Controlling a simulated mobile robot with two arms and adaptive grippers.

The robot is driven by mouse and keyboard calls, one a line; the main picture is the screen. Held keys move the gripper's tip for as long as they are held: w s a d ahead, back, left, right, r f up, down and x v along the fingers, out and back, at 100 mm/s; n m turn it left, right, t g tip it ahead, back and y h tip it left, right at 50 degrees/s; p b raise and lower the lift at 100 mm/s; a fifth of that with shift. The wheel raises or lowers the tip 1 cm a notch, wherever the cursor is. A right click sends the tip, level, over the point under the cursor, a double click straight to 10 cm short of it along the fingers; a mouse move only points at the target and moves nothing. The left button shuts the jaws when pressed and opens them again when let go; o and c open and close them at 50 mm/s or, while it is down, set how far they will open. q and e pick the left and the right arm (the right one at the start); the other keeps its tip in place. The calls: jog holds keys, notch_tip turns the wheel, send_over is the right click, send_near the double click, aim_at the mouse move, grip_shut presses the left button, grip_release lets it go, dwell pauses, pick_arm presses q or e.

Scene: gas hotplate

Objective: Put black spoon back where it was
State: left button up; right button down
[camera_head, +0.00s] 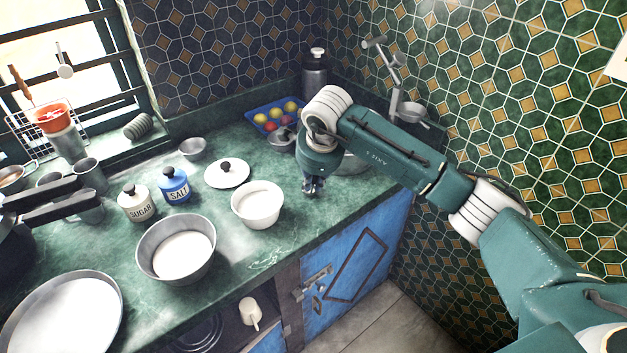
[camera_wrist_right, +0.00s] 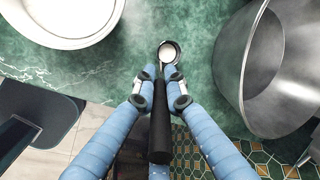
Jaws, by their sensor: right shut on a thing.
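The black spoon (camera_wrist_right: 160,130) shows in the right wrist view, with a long black handle and a small round metal bowl with a pale inside. My right gripper (camera_wrist_right: 161,88) is shut on its handle, with one finger on each side. In the head view my right gripper (camera_head: 313,188) is above the green counter near its front edge, just right of the white bowl (camera_head: 258,218); the spoon cannot be made out there. My left gripper is not in view.
A metal basin (camera_wrist_right: 290,75) is right of the spoon in the wrist view. The white lid (camera_head: 227,174), salt jar (camera_head: 174,186), sugar jar (camera_head: 137,204) and large metal bowl (camera_head: 150,252) stand on the counter. An egg tray (camera_head: 256,114) is behind.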

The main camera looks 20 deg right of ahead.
jog(key=shift+f, duration=0.15)
jog(key=c, duration=1.8)
grip_release()
jog(key=shift+r, duration=0.35)
jog(key=shift+s+r, duration=0.1)
jog(key=shift+r, duration=0.2)
jog(key=b+v, duration=0.1)
jog(key=v, duration=1)
jog(key=shift+b, duration=0.4)
jog(key=shift+s, duration=0.1)
